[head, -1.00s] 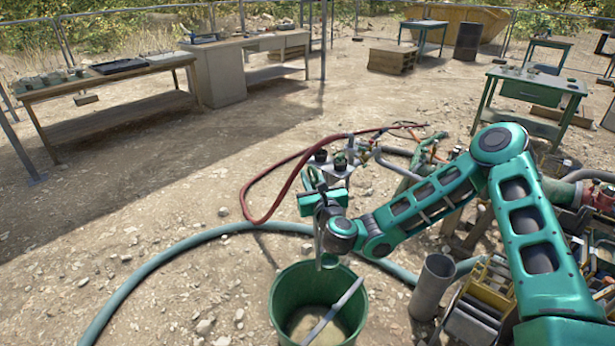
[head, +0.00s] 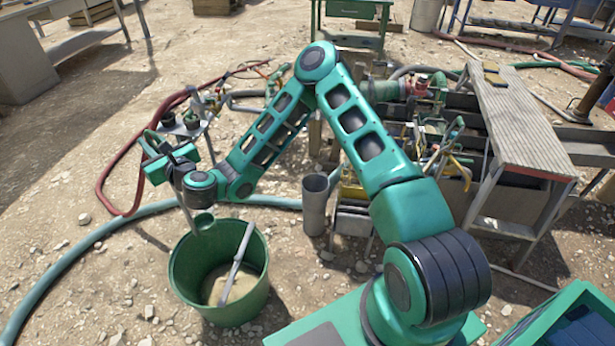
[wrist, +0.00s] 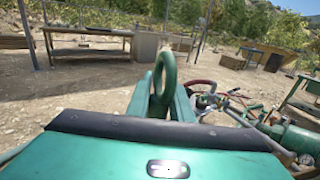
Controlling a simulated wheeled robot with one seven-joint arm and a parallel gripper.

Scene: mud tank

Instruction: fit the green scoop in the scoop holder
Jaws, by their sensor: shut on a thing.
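My gripper (head: 163,165) is shut on the green scoop near its top, above and to the left of the green bucket (head: 262,292). The scoop's green ring end (wrist: 165,78) stands up between the fingers in the wrist view. In the head view, the round lower part of the scoop (head: 204,222) hangs over the bucket's rim. The wrist hides part of its shaft. A pale stand with black cups (head: 168,119) is behind the gripper and may be the scoop holder; I cannot tell for certain. A green thing shows at its right cup.
A grey paddle (head: 238,262) leans in the bucket over sandy contents. A grey upright tube (head: 315,205) stands right of it. A red hose (head: 122,165) and a teal hose (head: 60,262) cross the ground. A wooden bench (head: 515,110) stands at right. Gravel at left is open.

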